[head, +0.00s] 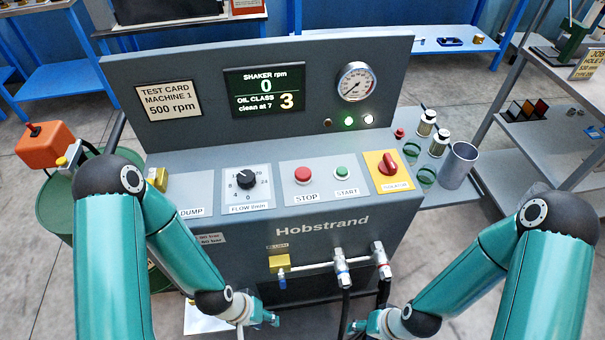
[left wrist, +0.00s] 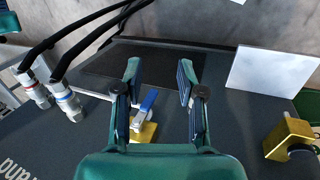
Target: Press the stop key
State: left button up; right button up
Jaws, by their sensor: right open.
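The red STOP key (head: 302,174) sits on a pale plate on the machine's sloping panel, left of the green START key (head: 342,173). The display (head: 264,92) reads shaker rpm 0 and oil class 3, clean at 7. My left gripper (head: 270,319) is low in front of the machine, below the panel and away from the key. In the left wrist view its two fingers (left wrist: 159,85) are apart with nothing gripped; a brass valve (left wrist: 145,131) with a blue lever shows beyond them. My right gripper (head: 366,324) is low at the front, near the black hoses, open.
The panel also holds a flow knob (head: 246,179) and a red rotary switch on a yellow plate (head: 388,164). Taps and hoses (head: 341,268) stick out of the front. A side shelf at right carries bottles and a metal cup (head: 458,166). Space above the keys is clear.

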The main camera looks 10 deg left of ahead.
pick_arm(q)
grip_shut()
dwell(1.2)
